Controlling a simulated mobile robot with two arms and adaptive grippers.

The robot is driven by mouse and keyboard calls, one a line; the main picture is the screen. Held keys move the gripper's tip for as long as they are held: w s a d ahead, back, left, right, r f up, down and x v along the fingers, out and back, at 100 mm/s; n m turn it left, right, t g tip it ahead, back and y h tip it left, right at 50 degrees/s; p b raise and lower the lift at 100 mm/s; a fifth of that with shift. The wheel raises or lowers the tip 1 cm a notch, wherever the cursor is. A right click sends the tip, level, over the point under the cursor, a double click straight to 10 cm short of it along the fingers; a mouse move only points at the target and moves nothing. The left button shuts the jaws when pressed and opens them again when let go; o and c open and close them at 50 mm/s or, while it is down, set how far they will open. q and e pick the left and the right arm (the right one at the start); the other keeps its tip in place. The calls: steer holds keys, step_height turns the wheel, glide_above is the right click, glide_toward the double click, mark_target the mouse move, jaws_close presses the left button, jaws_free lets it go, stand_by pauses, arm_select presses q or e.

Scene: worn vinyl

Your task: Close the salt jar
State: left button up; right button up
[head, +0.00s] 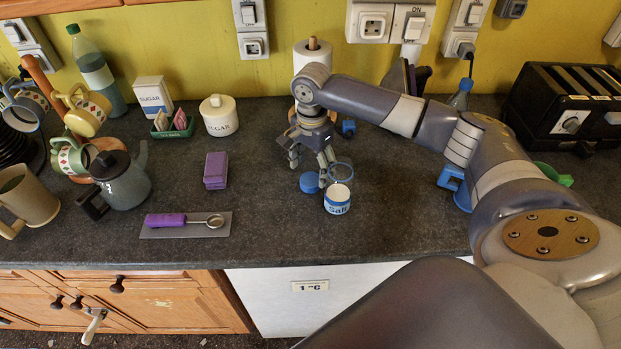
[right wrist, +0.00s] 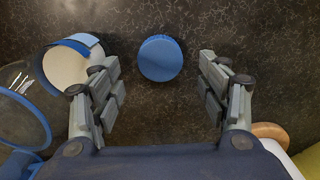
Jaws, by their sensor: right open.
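The salt jar (head: 337,206) stands upright on the dark counter, white with a blue "Salt" label. A clear round lid with a blue rim (head: 341,172) stands raised at its back, so the jar is open. In the right wrist view the white jar mouth (right wrist: 68,68) is at the upper left and the clear lid (right wrist: 22,108) below it. My right gripper (head: 311,167) is open and empty, behind and left of the jar in the head view. Its fingers (right wrist: 160,92) are spread, the left one close beside the jar. My left gripper is not in view.
A round blue object (head: 309,182) lies left of the jar; it shows between my fingers in the wrist view (right wrist: 160,58). A paper towel roll (head: 312,55) stands behind. A purple box (head: 215,170) and a purple-handled tool (head: 180,220) lie left. The counter front is clear.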

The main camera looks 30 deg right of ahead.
mark_target(311, 179)
steer(key=shift+a+f, duration=0.2)
steer(key=shift+f, duration=1.45)
steer(key=c, duration=0.8)
